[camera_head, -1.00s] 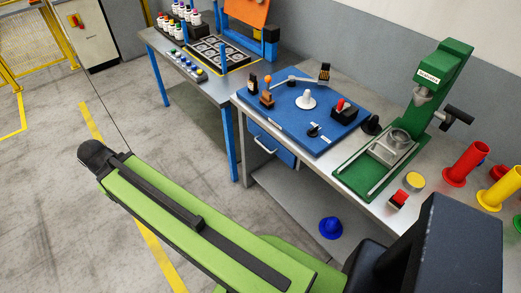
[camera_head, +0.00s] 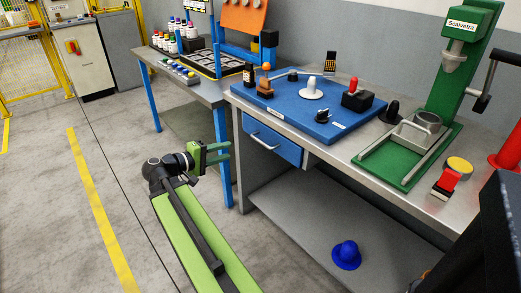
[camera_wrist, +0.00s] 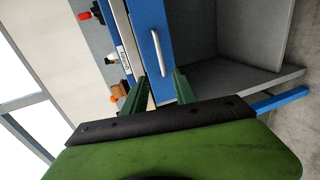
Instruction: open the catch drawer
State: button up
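The blue drawer (camera_head: 285,147) hangs under the bench top and looks shut, its front close to the bench edge. Its pale bar handle (camera_head: 266,141) runs across the front. My gripper (camera_head: 230,150) is to the left of the drawer, its two green fingers apart and empty, pointing right toward it. In the wrist view the drawer front (camera_wrist: 151,18) is ahead, and the handle (camera_wrist: 161,52) shows just beyond the gap between the open fingers (camera_wrist: 158,80). The fingers do not touch the handle.
The bench top carries a blue board (camera_head: 300,105) with several small items and a green press (camera_head: 462,60). A blue bench leg (camera_head: 221,160) stands behind my gripper. A blue hat-shaped piece (camera_head: 346,255) lies on the lower shelf (camera_head: 290,215). The floor at left is clear.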

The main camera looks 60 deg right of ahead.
aim_at(260, 142)
jog(key=b+x, duration=0.3)
jog(key=x, duration=1.4)
jog(key=shift+s+d, duration=0.1)
jog(key=shift+d, duration=0.05)
grip_shut()
